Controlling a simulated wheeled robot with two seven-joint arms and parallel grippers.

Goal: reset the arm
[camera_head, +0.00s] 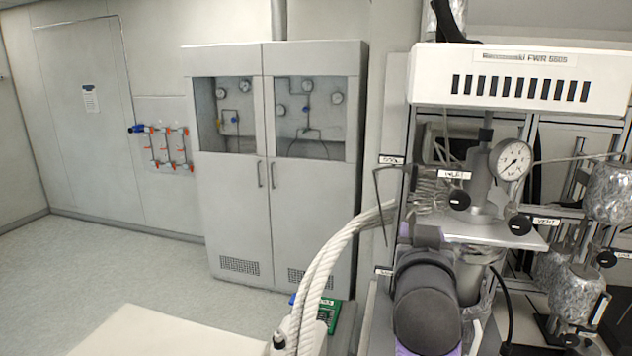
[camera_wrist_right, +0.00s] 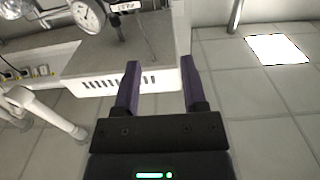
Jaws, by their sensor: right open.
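My right gripper (camera_wrist_right: 160,64) shows in the right wrist view with its two purple fingers spread apart and nothing between them. Behind the fingers lies the white slotted housing of the reactor stand (camera_wrist_right: 100,84), which appears upside down. My right arm's dark links reach up in front of the reactor stand (camera_head: 535,80) at the right of the head view. I cannot tell whether the arm touches the stand. My left gripper is in neither view.
The stand carries a pressure gauge (camera_head: 513,160), black valve knobs and foil-wrapped vessels (camera_head: 577,292), close to my right arm. A grey double-door cabinet (camera_head: 277,210) stands against the back wall. A valve panel (camera_head: 167,143) hangs left of it. The floor (camera_head: 100,275) at left is clear.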

